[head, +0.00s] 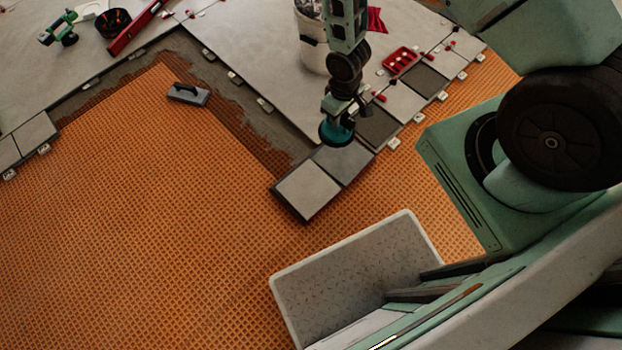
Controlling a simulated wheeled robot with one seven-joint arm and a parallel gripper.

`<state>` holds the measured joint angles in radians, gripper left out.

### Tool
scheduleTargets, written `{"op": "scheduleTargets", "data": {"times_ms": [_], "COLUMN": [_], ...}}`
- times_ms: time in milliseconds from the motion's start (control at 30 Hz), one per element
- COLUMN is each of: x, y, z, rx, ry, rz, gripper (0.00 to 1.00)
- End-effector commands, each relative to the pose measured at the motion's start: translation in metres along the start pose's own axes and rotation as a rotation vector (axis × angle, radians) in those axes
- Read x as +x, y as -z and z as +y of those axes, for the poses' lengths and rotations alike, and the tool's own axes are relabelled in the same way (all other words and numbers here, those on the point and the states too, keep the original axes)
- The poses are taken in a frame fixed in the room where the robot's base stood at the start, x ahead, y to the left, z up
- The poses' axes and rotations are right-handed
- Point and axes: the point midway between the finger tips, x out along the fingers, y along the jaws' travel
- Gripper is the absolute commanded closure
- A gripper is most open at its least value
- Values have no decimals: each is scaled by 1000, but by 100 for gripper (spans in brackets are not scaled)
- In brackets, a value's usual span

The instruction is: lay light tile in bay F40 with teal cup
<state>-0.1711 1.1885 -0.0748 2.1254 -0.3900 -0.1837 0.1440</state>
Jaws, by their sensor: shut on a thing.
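My gripper (341,102) points down in the upper middle of the head view, shut on the teal cup (336,135). The cup's round teal base overlaps the upper left edge of a mid-grey tile (345,163); I cannot tell whether it touches anything below. A light tile (307,190) lies at the near end of a row of small tiles, beside the mid-grey one. A dark tile (378,126) lies farther along the row. No bay label is readable, so I cannot tell which bay is F40.
A pale bin (283,303) stands at the front. A trowel (188,95) lies on orange matting (130,200). A white bucket (312,45), red tray (400,60), red level (137,27) and green tool (60,28) are farther back. White clips line the tile edges.

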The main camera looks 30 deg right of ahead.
Motion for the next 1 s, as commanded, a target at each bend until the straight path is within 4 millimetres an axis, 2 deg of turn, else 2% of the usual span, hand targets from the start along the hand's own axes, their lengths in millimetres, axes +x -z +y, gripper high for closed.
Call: {"op": "scheduleTargets", "data": {"times_ms": [33,1000], "x": [27,249], "y": [3,36], "z": [-4,-54], "rx": [-50,-1012], "ry": [-1,-2], "rz": [2,4], "gripper": [100,100]}}
